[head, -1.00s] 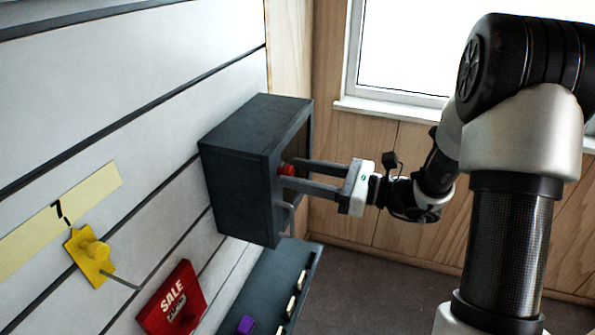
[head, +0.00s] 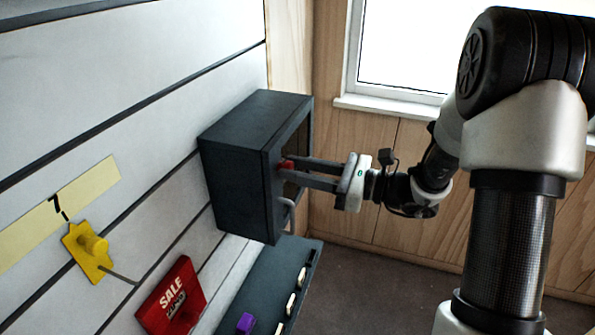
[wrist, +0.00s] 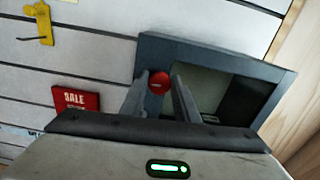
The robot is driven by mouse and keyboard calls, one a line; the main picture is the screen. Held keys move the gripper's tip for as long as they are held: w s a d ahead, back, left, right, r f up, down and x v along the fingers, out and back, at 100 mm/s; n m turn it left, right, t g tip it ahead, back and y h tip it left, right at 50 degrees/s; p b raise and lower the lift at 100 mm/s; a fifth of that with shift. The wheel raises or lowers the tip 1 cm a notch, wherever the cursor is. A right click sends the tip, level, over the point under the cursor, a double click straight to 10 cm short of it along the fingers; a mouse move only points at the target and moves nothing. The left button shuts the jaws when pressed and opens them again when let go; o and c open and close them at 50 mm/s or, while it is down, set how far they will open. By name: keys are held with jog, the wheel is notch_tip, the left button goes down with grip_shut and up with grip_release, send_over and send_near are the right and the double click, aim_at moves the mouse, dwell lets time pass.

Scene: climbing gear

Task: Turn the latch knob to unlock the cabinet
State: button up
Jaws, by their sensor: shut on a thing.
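The dark grey cabinet (head: 232,165) is mounted on the slatted wall, with its glazed front facing right in the head view. The red latch knob (head: 286,164) sits on the front frame, above a grey handle (head: 289,216). My gripper (head: 292,170) reaches in from the right and its fingers are shut on the knob. In the wrist view the red knob (wrist: 158,80) shows between the two fingertips, and the cabinet frame (wrist: 190,50) lies behind it. The fingers partly hide the knob in the head view. I cannot tell how far the knob is turned.
A dark shelf (head: 265,290) with a purple block (head: 246,323) and several small pale items lies below the cabinet. A red SALE sign (head: 172,297) and a yellow piece on a hook (head: 88,250) are on the wall. A window (head: 405,45) is behind.

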jog(key=shift+s+f+n+b, duration=0.1)
jog(key=shift+f+n+b, duration=0.05)
jog(key=shift+n+b, duration=5.05)
jog(key=shift+s+f+n+b, duration=0.15)
jog(key=shift+n+b, duration=3.35)
jog(key=shift+b, duration=3.35)
jog(key=shift+w+r, duration=0.1)
jog(key=o, duration=1)
jog(key=shift+o, duration=0.2)
jog(key=shift+d, duration=0.1)
jog(key=p+v, duration=0.2)
jog(key=v, duration=1.5)
